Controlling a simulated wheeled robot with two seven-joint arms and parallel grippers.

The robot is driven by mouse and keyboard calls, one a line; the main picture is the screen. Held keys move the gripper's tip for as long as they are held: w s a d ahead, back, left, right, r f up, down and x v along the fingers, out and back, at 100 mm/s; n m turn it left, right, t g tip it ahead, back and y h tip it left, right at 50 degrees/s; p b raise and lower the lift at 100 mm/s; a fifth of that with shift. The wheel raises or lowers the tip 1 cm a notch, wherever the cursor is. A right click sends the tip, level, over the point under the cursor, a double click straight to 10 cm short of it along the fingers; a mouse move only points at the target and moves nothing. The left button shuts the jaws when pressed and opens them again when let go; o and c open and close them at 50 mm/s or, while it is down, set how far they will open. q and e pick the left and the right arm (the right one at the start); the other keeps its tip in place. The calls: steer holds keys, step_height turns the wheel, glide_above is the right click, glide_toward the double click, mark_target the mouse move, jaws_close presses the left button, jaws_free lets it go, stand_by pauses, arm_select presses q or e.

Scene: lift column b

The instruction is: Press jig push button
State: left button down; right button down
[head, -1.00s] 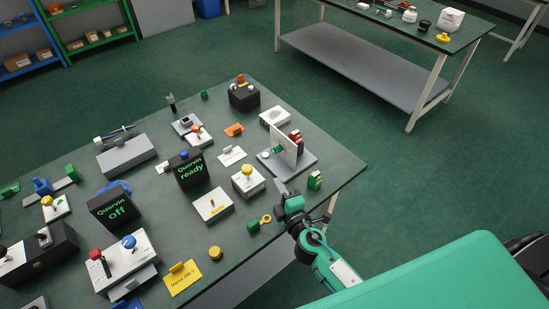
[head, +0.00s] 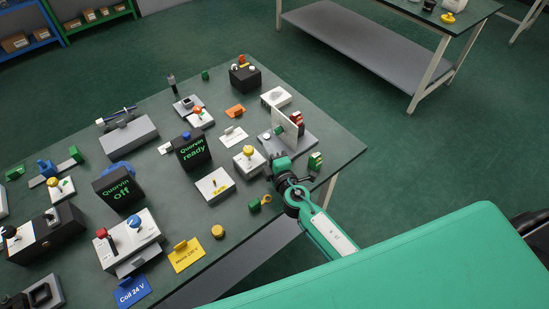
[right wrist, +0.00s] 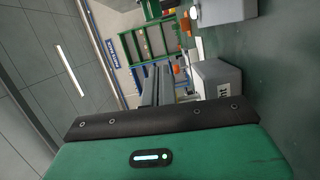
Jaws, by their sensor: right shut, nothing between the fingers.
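The jig (head: 300,148) is a grey base with a white upright plate (head: 284,127) near the right end of the table. A green round button (head: 278,131) shows on the left face of the plate, and a pale round knob (head: 266,136) is beside it. I cannot tell for sure which is the push button. My right gripper (head: 276,167) is just in front of the jig's near edge, apart from the buttons. Its fingers (right wrist: 157,86) are shut and empty in the right wrist view. My left gripper is not in view.
A white box with a yellow knob (head: 249,160) stands just left of my right gripper. A green block (head: 315,161) stands to its right. Several control boxes and two black displays, "Quorvin ready" (head: 192,152) and "Quorvin Off" (head: 123,195), fill the table. The table's right corner is clear.

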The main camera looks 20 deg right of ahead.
mark_target(278, 131)
steer(key=w, duration=0.3)
steer(key=shift+a, duration=0.15)
steer(key=d, duration=0.2)
steer(key=shift+w+d+f, duration=0.15)
steer(key=shift+w+d, duration=0.35)
steer(key=shift+d, duration=0.4)
